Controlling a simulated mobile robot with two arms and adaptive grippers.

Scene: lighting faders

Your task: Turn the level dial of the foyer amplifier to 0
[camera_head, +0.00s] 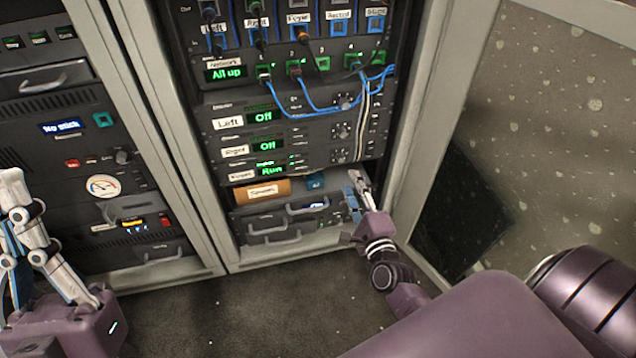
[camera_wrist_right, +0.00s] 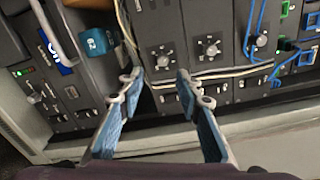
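The foyer amplifier (camera_head: 270,170) is the lowest of three stacked amplifiers in the middle rack. Its green display reads "Run". Its dark level dial (camera_head: 339,155) is at the right of its panel; in the right wrist view I take it to be the leftmost dial (camera_wrist_right: 163,60). My right gripper (camera_head: 358,184) is below and right of that dial. In the right wrist view the gripper (camera_wrist_right: 160,82) is open and empty, its fingertips apart on either side below the dial, not visibly touching it. The dial's setting is too small to read. My left gripper (camera_head: 14,190) is at the far left, away from the amplifier.
Pale cables (camera_head: 363,125) hang beside the dials, and blue cables (camera_head: 310,108) loop above. An open rack door (camera_head: 540,110) bounds the right.

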